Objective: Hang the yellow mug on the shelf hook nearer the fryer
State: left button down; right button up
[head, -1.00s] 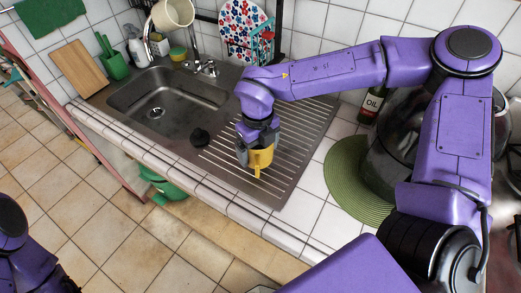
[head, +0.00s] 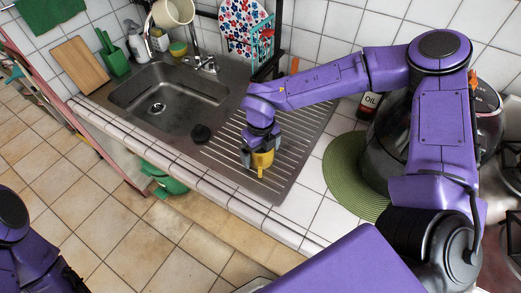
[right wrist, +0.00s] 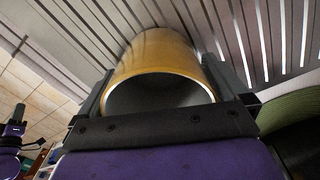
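The yellow mug (head: 263,160) stands on the ribbed drainboard (head: 290,160) right of the sink, its handle toward the counter's front. In the right wrist view, the mug (right wrist: 160,55) has its mouth toward the camera. My right gripper (right wrist: 163,88) is over the mug, with one finger on each side of its wall. The fingers are wide apart and very close to the wall; firm contact is not clear. My left arm is at the lower left of the head view; its gripper is too cut off to read. No hook can be made out.
A black upright (head: 277,50) rises behind the drainboard. A cream cup (head: 173,12) is above the sink (head: 170,100). A large dark glossy vessel stands by a green round mat (head: 345,180), near an oil bottle (head: 368,105). A black plug (head: 201,133) lies left of the mug.

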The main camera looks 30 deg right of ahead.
jog(key=shift+f, duration=0.1)
notch_tip(320, 180, up, 11)
jog(key=b, duration=0.2)
jog(key=shift+f, duration=0.1)
